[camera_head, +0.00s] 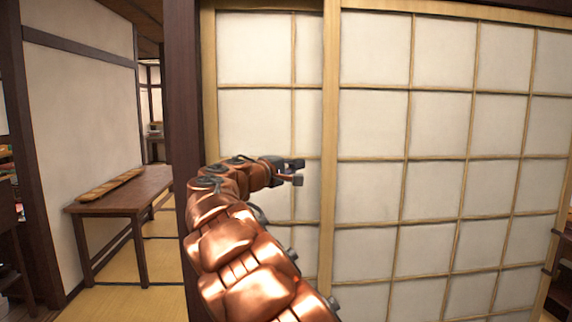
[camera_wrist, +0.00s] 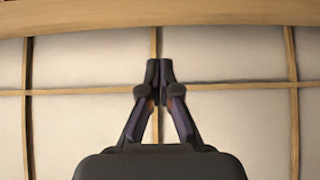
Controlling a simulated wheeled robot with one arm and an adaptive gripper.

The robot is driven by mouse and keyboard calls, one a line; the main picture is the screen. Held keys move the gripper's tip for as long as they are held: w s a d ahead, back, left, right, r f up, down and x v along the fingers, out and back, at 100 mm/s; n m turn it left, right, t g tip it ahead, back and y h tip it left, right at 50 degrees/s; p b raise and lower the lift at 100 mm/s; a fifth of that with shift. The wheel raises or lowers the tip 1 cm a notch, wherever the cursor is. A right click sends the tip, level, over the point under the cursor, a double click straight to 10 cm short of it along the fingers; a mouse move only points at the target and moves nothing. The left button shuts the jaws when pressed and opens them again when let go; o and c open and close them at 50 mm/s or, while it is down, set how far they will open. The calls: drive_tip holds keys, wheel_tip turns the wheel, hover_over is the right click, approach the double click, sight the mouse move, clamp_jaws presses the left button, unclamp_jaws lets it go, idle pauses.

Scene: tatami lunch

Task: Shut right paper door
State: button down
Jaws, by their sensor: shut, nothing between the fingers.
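Two paper door panels with pale wooden lattices stand ahead in the head view. The right panel (camera_head: 436,130) is wide and its left stile (camera_head: 330,150) overlaps the left panel (camera_head: 255,50), which shows as a narrower strip. I cannot tell for sure which panel is the task's right paper door. My gripper (camera_head: 297,172) is in front of the left panel, a little left of that stile. In the wrist view my gripper (camera_wrist: 160,72) is shut and empty, its tips before a vertical lattice bar (camera_wrist: 153,45). Whether it touches the paper cannot be told.
A dark post (camera_head: 183,100) borders the panels on the left. Beyond it is a passage with tatami floor (camera_head: 125,300) and a wooden bench (camera_head: 120,195) bearing long bread loaves (camera_head: 112,184). Dark furniture (camera_head: 558,240) stands at the right edge.

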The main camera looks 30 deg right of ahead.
sight(321, 161)
drive_tip(key=d, duration=0.3)
drive_tip(key=shift+s+d+r+p, duration=0.2)
drive_tip(key=shift+s+d+p, duration=0.15)
drive_tip(key=shift+s+p, duration=0.05)
drive_tip(key=shift+s+d+f, duration=0.15)
drive_tip(key=shift+d, duration=0.4)
drive_tip(key=shift+d, duration=0.1)
